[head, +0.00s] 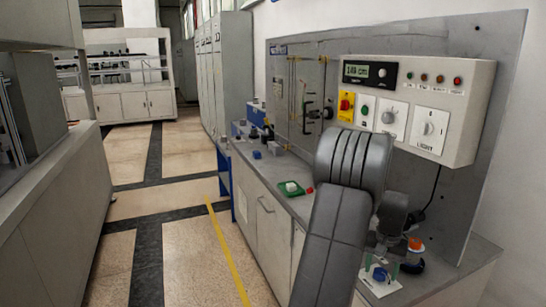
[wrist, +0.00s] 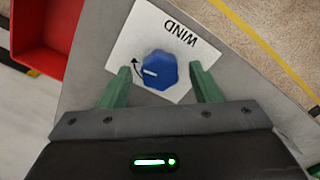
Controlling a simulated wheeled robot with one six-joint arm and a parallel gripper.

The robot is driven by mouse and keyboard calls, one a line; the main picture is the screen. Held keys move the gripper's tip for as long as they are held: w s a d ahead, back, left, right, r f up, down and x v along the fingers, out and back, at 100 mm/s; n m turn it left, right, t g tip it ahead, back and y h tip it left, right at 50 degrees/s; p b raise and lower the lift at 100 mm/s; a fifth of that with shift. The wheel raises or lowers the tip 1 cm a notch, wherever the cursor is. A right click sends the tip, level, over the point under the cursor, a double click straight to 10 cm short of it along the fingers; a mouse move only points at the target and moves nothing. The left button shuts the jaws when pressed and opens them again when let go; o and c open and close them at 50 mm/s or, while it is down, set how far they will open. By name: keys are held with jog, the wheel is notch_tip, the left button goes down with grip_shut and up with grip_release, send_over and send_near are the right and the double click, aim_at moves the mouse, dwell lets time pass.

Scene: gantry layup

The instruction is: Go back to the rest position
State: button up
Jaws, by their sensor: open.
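My gripper (wrist: 161,78) is open in the wrist view, with its two green fingers apart. A blue knob (wrist: 158,70) lies between the fingertips, with a visible gap on each side. The knob sits on a white plate (wrist: 125,50) marked WIND, which appears upside down, with a curved arrow beside the knob. In the head view the blue knob (head: 379,274) shows near the front right of the bench, below my grey arm. My arm hides much of the gripper there.
A grey control box (head: 462,110) with a display, lamps and switches stands on the panel behind the bench. A red bin (wrist: 40,45) shows in the wrist view. The floor aisle (head: 165,205) is clear.

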jog(key=n, duration=0.3)
jog(key=shift+n+b, duration=0.35)
jog(key=shift+n, duration=0.05)
jog(key=n+b, duration=0.1)
jog(key=n, duration=0.3)
jog(key=shift+r, duration=1.05)
